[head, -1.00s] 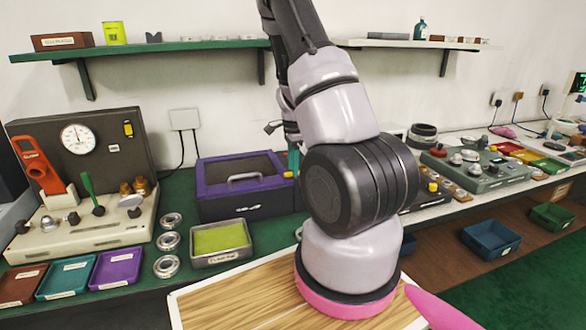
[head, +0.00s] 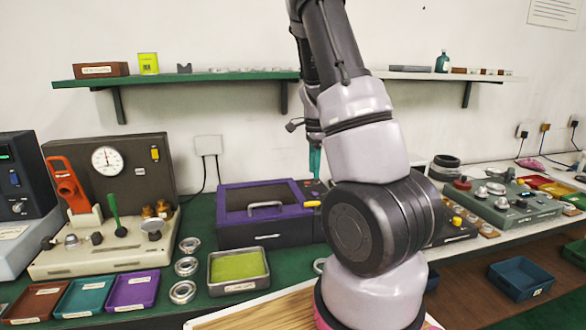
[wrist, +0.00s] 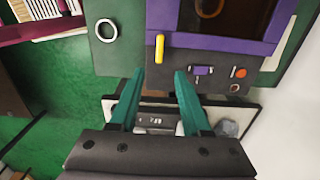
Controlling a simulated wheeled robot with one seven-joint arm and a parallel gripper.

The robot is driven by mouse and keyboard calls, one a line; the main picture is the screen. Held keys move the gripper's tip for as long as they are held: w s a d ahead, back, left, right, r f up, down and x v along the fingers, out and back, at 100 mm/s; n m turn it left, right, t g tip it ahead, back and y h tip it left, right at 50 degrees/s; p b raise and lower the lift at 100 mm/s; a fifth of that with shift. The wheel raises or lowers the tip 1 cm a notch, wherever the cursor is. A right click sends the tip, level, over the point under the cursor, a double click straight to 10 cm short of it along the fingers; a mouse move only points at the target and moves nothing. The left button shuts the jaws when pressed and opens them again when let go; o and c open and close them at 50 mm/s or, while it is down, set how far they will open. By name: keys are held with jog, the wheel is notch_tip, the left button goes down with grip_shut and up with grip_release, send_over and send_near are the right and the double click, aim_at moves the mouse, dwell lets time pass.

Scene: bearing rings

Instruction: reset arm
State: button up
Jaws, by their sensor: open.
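My gripper (wrist: 160,100) shows in the wrist view with its two teal fingers spread apart and nothing between them. It points down over the bench, near the front corner of the purple-topped box (wrist: 225,45) with the yellow handle (wrist: 160,48). In the head view my arm rises in the middle and bends behind itself. One teal finger (head: 315,163) shows beside the right end of the purple-lidded box (head: 265,203); the rest of the gripper is hidden by my arm.
Bearing rings (head: 186,266) lie in a column beside a tray with a yellow-green pad (head: 238,270). A gauge panel (head: 110,185) stands at left. Wall shelves (head: 190,77) run behind. A green control box (head: 503,200) stands at right.

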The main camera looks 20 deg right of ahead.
jog(key=s+a+r+n+t+y, duration=0.1)
jog(key=s+a+r+n, duration=0.25)
jog(key=r, duration=0.25)
jog(key=s+a+r+n+t, duration=0.2)
jog(key=a+r, duration=0.2)
jog(key=r, duration=0.1)
jog(key=s+a+r+n+t+y, duration=0.1)
jog(key=s+a+r+n, duration=0.1)
jog(key=a+r+n, duration=0.3)
jog(key=s+a+r+n+t, duration=0.2)
jog(key=s+a+r+n, duration=0.3)
jog(key=s+r, duration=0.4)
jog(key=s+a, duration=0.1)
jog(key=s, duration=0.2)
jog(key=shift+s+a+t, duration=0.15)
jog(key=shift+s+t, duration=0.25)
jog(key=shift+n, duration=0.25)
